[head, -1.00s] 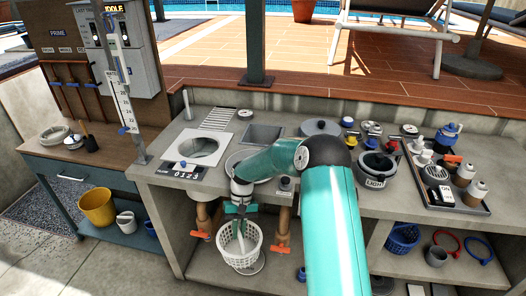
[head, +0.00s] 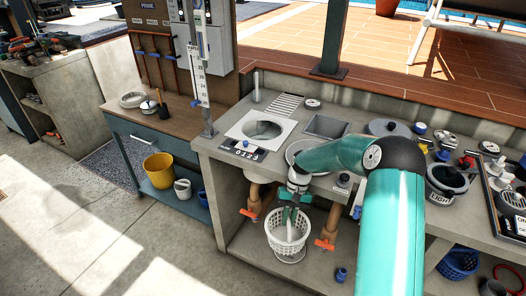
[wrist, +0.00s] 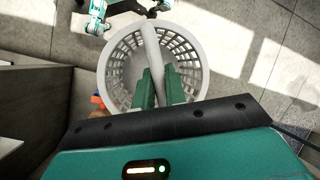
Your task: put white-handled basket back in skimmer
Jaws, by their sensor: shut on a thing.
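The white basket (head: 288,240) hangs upright in front of the counter's open shelf, below the worktop edge. My gripper (head: 290,214) is shut on its white handle. In the wrist view the basket (wrist: 112,85) sits below the green fingers (wrist: 160,88), which close on the handle (wrist: 150,40); the basket looks empty. The skimmer, a round opening in a white square plate (head: 243,137), is in the worktop, to the left of and above the basket. Its inside is only partly visible.
The counter's front edge (head: 225,165) lies between basket and skimmer. Pipes with orange valve handles (head: 325,244) stand beside the basket under the counter. A yellow bucket (head: 159,170) is on the side bench's low shelf. The floor in front is clear.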

